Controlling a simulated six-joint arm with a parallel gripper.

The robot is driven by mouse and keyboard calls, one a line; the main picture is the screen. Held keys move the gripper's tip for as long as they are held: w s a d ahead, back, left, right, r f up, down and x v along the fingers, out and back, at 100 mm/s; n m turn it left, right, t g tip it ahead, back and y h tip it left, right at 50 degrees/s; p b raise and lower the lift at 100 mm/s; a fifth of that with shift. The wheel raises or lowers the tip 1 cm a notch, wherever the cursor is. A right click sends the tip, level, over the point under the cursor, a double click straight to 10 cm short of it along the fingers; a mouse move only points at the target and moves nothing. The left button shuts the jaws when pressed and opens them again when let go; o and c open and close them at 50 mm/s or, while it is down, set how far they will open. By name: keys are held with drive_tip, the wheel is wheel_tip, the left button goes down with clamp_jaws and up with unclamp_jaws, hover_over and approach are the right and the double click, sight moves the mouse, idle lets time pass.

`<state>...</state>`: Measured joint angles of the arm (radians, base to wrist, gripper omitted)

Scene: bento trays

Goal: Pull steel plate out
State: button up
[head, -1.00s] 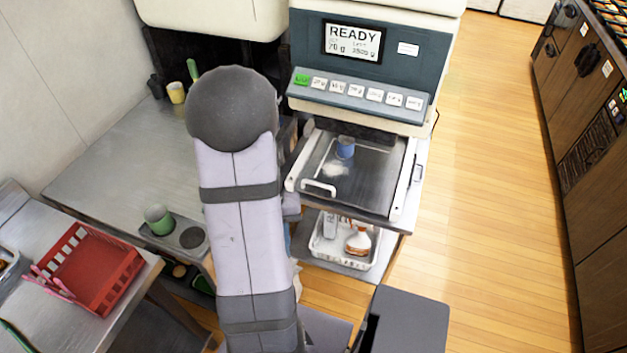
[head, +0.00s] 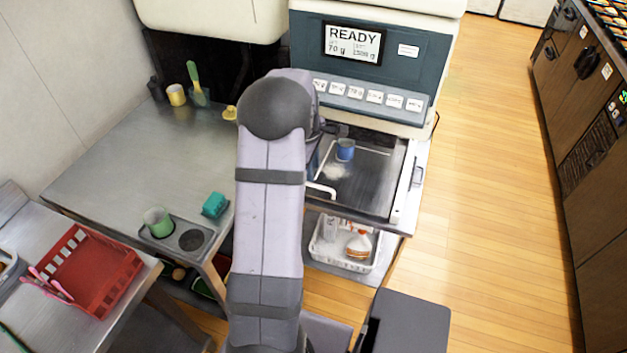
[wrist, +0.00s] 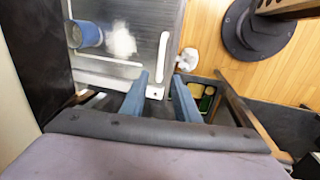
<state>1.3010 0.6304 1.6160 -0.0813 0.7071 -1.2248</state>
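The steel plate (head: 375,180) lies in the open bay under the machine's button panel, with its white handle (head: 320,190) at the front left. A blue cup (head: 345,149) and a patch of white powder or grains rest on it. The wrist view shows the plate (wrist: 145,30) at the upper left, with the cup (wrist: 88,35) on it. The fingers are near the plate's lower right corner. In the head view my arm hides the fingers and part of the plate's left side.
The machine (head: 395,55) overhangs the plate. A white basket (head: 330,250) with bottles sits on a shelf below. The wooden floor (head: 500,200) at right is clear.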

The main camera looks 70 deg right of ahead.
sight(314, 185)
drive_tip(key=shift+d+f+p, duration=0.25)
drive_tip(key=shift+f, duration=0.95)
drive_tip(key=shift+d+f+p, duration=0.2)
drive_tip(key=shift+f+p, duration=0.1)
drive_tip(key=shift+f, duration=0.9)
drive_tip(key=shift+d+f+p, duration=0.25)
drive_tip(key=shift+f, duration=0.95)
clamp_jaws()
